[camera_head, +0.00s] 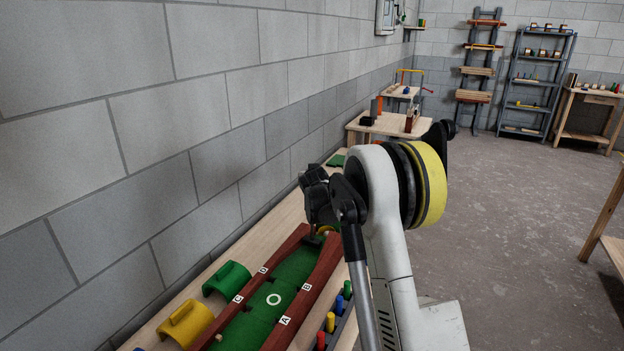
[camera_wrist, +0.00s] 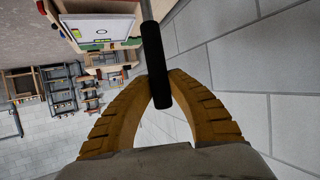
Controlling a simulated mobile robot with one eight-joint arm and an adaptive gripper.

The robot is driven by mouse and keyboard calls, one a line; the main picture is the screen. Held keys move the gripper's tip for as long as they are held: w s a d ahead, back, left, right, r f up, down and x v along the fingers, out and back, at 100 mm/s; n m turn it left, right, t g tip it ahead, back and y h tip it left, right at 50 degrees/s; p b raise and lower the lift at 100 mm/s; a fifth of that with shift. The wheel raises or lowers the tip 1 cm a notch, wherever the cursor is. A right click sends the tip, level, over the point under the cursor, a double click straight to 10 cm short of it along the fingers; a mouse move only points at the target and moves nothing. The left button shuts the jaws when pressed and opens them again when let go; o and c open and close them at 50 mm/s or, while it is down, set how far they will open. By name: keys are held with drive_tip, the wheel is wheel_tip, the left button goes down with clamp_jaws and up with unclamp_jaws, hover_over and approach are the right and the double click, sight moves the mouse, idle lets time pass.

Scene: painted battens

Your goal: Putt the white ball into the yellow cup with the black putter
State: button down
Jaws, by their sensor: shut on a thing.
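My gripper (camera_wrist: 160,85) is shut on the black grip of the putter (camera_wrist: 157,62), its two yellow fingers on either side. The putter's grey shaft leaves the top of the wrist view, and I cannot see its head there. In the head view my gripper (camera_head: 318,198) is a dark shape over the far end of the green putting lane (camera_head: 254,322). A yellow half-round piece with a raised bar (camera_head: 187,322) lies left of the lane; I cannot tell if it is the yellow cup. I cannot make out the white ball; the lane shows a white ring mark.
Dark red rails (camera_head: 308,296) lettered A to D edge the lane. A green half-round piece (camera_head: 228,279) lies left, and coloured pegs (camera_head: 330,322) stand right. The wall (camera_head: 130,150) is close on the left. Open floor (camera_head: 510,220) lies right.

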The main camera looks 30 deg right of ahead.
wheel_tip(320, 180, up, 11)
drive_tip(key=p, duration=0.6)
drive_tip(key=shift+f, duration=0.15)
drive_tip(key=shift+s+f, duration=0.1)
idle(2.2)
